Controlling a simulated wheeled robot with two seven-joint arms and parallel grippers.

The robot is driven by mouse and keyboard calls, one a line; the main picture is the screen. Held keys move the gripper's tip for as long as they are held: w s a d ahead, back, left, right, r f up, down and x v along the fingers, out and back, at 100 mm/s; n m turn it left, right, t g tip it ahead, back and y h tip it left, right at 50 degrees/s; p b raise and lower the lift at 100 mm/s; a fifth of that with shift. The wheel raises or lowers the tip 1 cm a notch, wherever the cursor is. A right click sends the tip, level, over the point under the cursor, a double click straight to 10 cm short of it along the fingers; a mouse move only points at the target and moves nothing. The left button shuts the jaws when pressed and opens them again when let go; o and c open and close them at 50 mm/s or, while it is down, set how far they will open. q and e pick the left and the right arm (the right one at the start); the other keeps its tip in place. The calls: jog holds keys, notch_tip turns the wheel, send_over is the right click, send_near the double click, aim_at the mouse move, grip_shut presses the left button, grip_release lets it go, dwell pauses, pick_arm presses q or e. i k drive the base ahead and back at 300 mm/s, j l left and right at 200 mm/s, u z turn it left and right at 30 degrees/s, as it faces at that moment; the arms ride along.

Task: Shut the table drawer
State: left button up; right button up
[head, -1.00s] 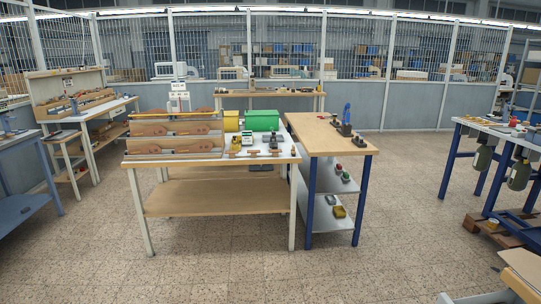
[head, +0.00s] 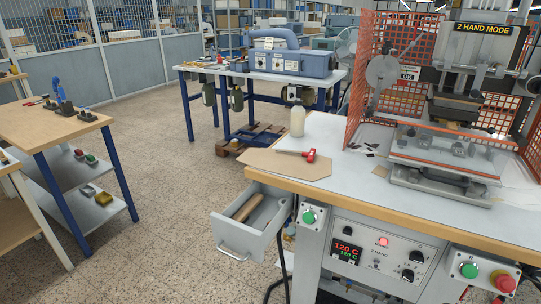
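The table drawer (head: 233,236) is a light grey box under the left end of the wood-edged worktable (head: 345,198). It stands pulled out to the left, open at the top, with a bar handle (head: 234,252) on its front. A brown wooden cylinder-like piece (head: 246,207) lies inside it. Neither of my grippers shows in the head view, so I cannot see their state or how far they are from the drawer.
A white bottle (head: 297,121) and a red-headed tool (head: 308,155) are near the drawer corner. A wooden-topped table (head: 50,125) stands left. Open tiled floor (head: 165,190) lies between.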

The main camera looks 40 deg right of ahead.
aim_at(249, 240)
jog(key=i+j+z, duration=0.1)
jog(key=z, duration=0.4)
jog(key=i+j+z, duration=0.1)
jog(key=z, duration=0.35)
jog(key=j+z, duration=0.25)
jog(key=z, duration=0.25)
jog(key=i+j+z, duration=0.1)
jog(key=j+z, duration=0.15)
jog(key=z, duration=0.2)
